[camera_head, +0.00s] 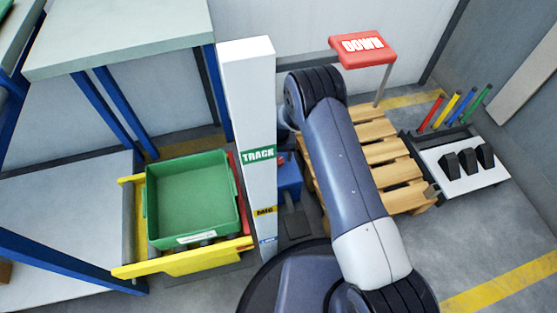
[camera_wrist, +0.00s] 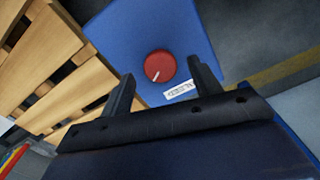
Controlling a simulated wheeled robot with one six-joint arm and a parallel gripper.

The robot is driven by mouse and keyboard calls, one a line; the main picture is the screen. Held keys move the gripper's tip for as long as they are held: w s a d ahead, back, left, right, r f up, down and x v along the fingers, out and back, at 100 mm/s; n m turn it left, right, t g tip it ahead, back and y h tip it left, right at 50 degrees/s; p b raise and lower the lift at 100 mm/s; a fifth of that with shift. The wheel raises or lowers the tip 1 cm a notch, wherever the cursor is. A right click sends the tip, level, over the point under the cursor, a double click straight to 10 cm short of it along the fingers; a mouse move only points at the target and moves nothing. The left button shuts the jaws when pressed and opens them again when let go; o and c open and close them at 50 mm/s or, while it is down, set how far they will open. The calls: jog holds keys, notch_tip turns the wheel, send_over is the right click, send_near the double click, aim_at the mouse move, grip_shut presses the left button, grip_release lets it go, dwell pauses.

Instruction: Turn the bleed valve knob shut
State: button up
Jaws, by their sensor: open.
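A small white label (camera_wrist: 178,89) sits beside the knob. My gripper (camera_wrist: 160,80) is open, with its two dark fingers apart on either side of the knob's near edge. I cannot tell how far above the knob the fingers are.
A wooden pallet (camera_head: 385,151) lies beside the blue box. A white post (camera_head: 248,110) marked TRACK stands close by. A green bin (camera_head: 193,196) sits in a yellow frame at left. A red DOWN sign (camera_head: 362,50) stands behind. A rack (camera_head: 462,165) with coloured rods is at right.

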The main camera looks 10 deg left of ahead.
jog(key=shift+f, duration=0.9)
jog(key=c, duration=1)
